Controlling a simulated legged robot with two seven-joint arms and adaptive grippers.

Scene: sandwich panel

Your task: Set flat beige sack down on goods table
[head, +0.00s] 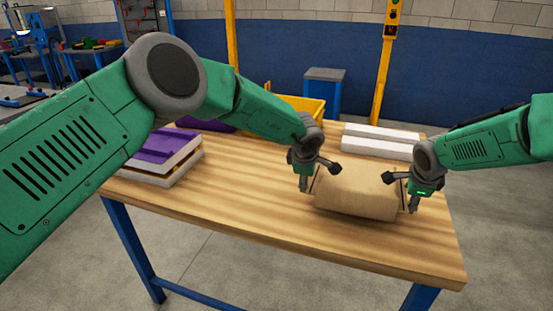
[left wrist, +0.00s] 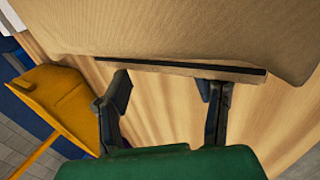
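The flat beige sack (head: 355,190) lies level at the right part of the wooden goods table (head: 250,215), and appears to rest on its top. My left gripper (head: 318,176) is at the sack's left end with its fingers spread. In the left wrist view my left gripper (left wrist: 165,88) has its fingers wide apart, with the sack (left wrist: 180,30) just beyond the tips and a dark strip along its near edge. My right gripper (head: 401,192) is at the sack's right end, its fingers also spread. Whether any fingertip touches the sack cannot be told.
White boards (head: 378,140) lie behind the sack. A yellow bin (head: 300,106) is at the table's back, partly hidden by my left arm. The front middle of the table is clear.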

